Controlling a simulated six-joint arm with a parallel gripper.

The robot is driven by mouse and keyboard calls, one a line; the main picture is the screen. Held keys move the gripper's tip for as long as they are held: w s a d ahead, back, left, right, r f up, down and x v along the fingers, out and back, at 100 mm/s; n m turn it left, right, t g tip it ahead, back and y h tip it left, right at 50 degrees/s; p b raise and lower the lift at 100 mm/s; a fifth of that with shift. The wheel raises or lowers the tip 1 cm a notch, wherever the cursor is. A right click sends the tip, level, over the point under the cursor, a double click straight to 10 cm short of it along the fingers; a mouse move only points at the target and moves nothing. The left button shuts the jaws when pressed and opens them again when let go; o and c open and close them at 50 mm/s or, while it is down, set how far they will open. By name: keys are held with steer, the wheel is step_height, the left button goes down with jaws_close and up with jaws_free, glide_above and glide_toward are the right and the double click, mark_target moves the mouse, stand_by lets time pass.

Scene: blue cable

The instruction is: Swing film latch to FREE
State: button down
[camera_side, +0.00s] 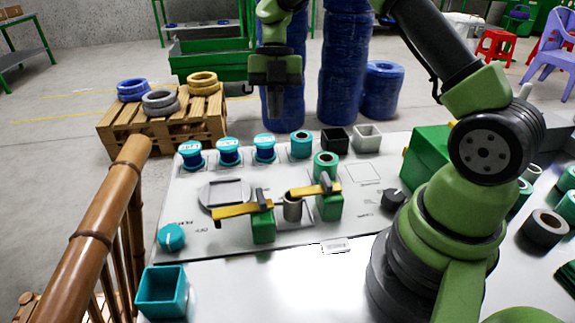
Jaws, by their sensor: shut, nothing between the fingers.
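Two yellow latch bars with dark handles sit on green blocks on the pale work panel (300,239). The left latch bar (230,211) reaches left from its block (263,230) to the edge of a grey round plate (225,193). The right latch bar (308,191) reaches left from its block (329,208) over or close to a metal cylinder (292,209). The printed labels are too small to read surely, so I cannot tell which is the film latch. My gripper (275,114) is shut and empty, raised above and behind both latches, pointing down.
Blue spools (229,151) and teal rolls (300,144) line the panel's back edge, beside a black box (335,140) and a pale box (367,138). A teal knob (172,238) is at left, a black knob (394,199) at right. A bamboo rail (105,215) borders the left.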

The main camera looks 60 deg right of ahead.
mark_target(289, 192)
steer(key=shift+s+d+f+g, duration=0.3)
steer(key=shift+s+d+g, duration=0.1)
steer(key=shift+d, duration=0.1)
steer(key=x, duration=0.9)
steer(key=shift+f, duration=0.25)
steer(key=shift+s+a+f, duration=0.25)
steer(key=shift+s+a, duration=1.2)
steer(key=shift+s, duration=0.05)
steer(key=shift+n, duration=0.3)
